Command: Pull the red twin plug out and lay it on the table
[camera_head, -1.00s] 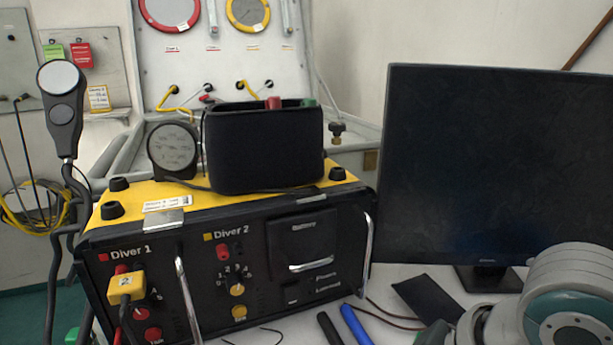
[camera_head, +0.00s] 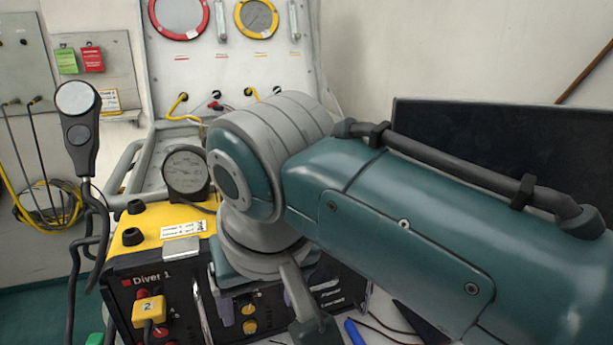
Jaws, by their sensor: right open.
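The black panel box with a yellow top (camera_head: 150,228) stands on the table. I see no red twin plug clearly. A small red piece at the Diver 2 sockets showed earlier, and my right gripper and wrist now hide that spot. A yellow knob (camera_head: 249,327) shows between the fingers. In the Diver 1 section a yellow plug marked 2 (camera_head: 148,310) is seated. My left gripper is out of view.
A black handset (camera_head: 80,130) stands upright at the left. A round gauge (camera_head: 186,172) sits on the box top. A dark monitor (camera_head: 540,125) is at the right, partly behind my arm. A blue pen (camera_head: 354,332) lies on the table at the front.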

